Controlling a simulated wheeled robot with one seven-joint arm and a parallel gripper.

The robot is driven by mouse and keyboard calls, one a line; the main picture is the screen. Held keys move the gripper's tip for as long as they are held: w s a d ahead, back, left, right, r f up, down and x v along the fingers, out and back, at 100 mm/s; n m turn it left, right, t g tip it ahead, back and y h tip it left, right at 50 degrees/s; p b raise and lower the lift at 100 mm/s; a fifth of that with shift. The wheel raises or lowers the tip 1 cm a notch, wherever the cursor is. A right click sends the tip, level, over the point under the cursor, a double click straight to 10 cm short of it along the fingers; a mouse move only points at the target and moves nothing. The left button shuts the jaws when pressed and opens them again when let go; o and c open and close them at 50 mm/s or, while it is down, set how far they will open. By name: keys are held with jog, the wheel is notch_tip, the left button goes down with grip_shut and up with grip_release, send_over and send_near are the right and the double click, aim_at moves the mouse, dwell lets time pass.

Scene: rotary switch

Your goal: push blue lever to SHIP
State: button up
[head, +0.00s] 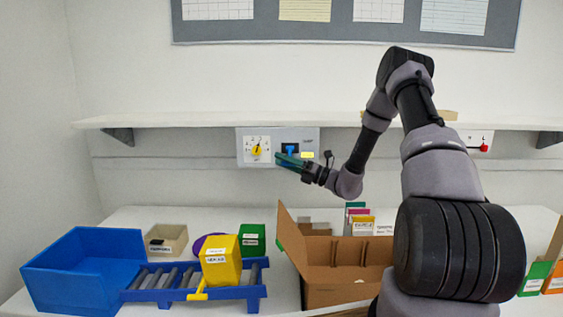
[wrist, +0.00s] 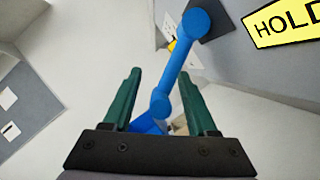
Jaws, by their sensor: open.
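The blue lever (head: 291,148) is on a grey wall panel (head: 312,133), right of a yellow rotary knob (head: 256,150). In the wrist view the blue lever (wrist: 175,70) runs from a round pivot on a dark plate to a rounded end between my two green fingers. My gripper (head: 284,160) is at the panel, just below the lever; in the wrist view my gripper (wrist: 160,95) is open, with a finger on each side of the lever. I cannot tell whether either finger touches it. A yellow HOLD label (wrist: 286,22) is at the upper right. I cannot read a SHIP label.
A white shelf (head: 215,119) runs above the panel. A red-knobbed box (head: 477,139) is to the right. On the table below are a blue bin (head: 75,275), a yellow box (head: 221,262) on a roller rack and an open cardboard box (head: 335,283). Space before the panel is clear.

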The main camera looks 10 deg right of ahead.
jog(key=shift+w+a+r, duration=0.1)
jog(key=shift+a, duration=0.15)
grip_shut()
dwell(1.4)
